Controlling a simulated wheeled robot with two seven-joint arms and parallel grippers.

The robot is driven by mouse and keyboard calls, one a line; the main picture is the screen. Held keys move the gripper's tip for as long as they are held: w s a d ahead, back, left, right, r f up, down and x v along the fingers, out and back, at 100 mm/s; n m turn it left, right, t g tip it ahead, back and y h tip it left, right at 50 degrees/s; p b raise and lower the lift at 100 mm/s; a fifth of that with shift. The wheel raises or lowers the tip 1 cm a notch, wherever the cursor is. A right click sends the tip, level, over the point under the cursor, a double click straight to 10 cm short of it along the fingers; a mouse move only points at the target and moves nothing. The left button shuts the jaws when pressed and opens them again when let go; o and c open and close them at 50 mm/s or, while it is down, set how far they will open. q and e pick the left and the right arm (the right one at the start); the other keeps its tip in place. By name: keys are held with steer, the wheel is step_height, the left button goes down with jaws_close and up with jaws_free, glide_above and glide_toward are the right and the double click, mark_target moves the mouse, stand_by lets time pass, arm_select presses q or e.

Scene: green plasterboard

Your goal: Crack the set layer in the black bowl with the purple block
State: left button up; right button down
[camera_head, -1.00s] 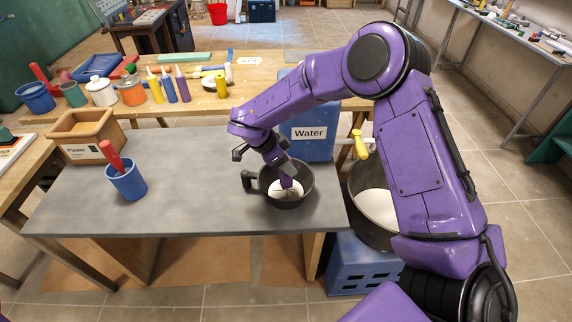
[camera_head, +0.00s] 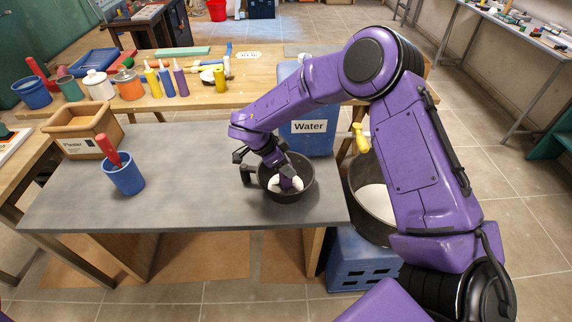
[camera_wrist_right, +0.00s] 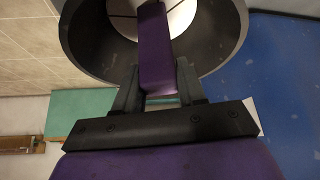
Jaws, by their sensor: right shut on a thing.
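The black bowl (camera_head: 306,188) stands on the grey table top, its handle to the left. It holds a white layer (camera_head: 274,187) that shows on both sides of the purple block (camera_head: 288,182). In the right wrist view, dark lines run across the white layer (camera_wrist_right: 184,16), so it looks split. My right gripper (camera_head: 279,163) is over the bowl, shut on the purple block (camera_wrist_right: 154,55), which points down into the bowl. The block's lower end meets the layer; how deep it goes is hidden. My left gripper is out of view.
A blue cup (camera_head: 124,180) with a red-handled tool stands left on the grey table (camera_head: 190,205). A plaster box (camera_head: 82,125) is behind it. The blue Water container (camera_head: 310,138) stands behind the bowl, and a large bucket (camera_head: 368,225) is right of the table.

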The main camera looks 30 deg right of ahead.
steer(key=shift+f, duration=0.5)
stand_by(0.3)
steer(key=shift+s+f, duration=0.1)
stand_by(1.5)
step_height(320, 180, up, 7)
steer(key=p, duration=0.7)
steer(key=shift+p, duration=0.3)
